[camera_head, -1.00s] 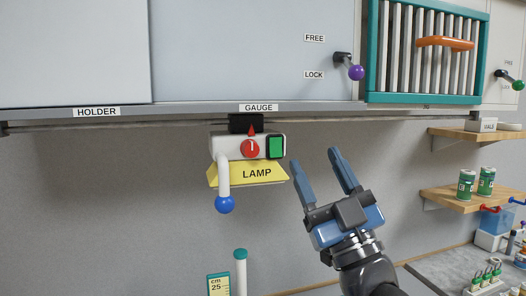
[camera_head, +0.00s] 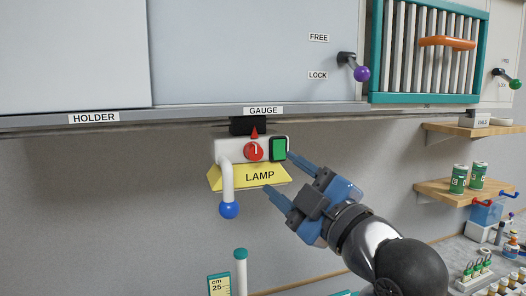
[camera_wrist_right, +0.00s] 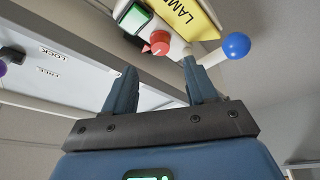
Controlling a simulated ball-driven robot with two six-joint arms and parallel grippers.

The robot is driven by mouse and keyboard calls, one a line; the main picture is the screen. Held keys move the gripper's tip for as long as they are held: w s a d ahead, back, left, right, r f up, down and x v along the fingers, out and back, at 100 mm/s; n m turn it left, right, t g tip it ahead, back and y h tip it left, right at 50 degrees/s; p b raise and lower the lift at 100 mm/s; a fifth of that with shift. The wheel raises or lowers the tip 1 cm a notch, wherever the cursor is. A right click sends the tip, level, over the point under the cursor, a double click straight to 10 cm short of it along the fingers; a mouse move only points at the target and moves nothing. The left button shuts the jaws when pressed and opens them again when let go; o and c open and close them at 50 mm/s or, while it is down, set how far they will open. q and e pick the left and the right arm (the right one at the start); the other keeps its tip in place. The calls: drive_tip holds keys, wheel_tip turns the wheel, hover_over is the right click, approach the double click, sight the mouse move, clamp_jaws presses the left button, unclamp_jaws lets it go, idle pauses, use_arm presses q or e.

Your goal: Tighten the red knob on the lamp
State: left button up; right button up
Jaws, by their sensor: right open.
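The red knob (camera_head: 253,151) sits on the white front of the lamp (camera_head: 228,151), under the cabinet edge. A white mark shows on the knob's face, and a red pointer stands just above it. The lamp has a yellow shade marked LAMP, a green switch (camera_head: 278,149) and a white arm with a blue ball (camera_head: 229,210). My right gripper (camera_head: 279,172) is open and empty, just right of and below the knob, apart from it. In the right wrist view the knob (camera_wrist_right: 159,43) shows beyond and between the open fingers (camera_wrist_right: 163,85). My left gripper is not in view.
The cabinet's lower edge (camera_head: 180,115) runs above the lamp. A purple-ended lever (camera_head: 361,73) and a teal-framed rack (camera_head: 425,98) are at upper right. Shelves with green cans (camera_head: 458,179) stand at right. A teal-topped post (camera_head: 240,253) stands below the lamp.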

sight(257, 155)
drive_tip(key=p+x, duration=0.2)
drive_tip(key=x, duration=0.4)
drive_tip(key=shift+s, duration=0.1)
drive_tip(key=shift+p+x, duration=0.3)
drive_tip(key=shift+x, duration=0.6)
drive_tip(key=shift+a, duration=0.1)
drive_tip(key=c, duration=1.1)
drive_tip(key=shift+o, duration=0.2)
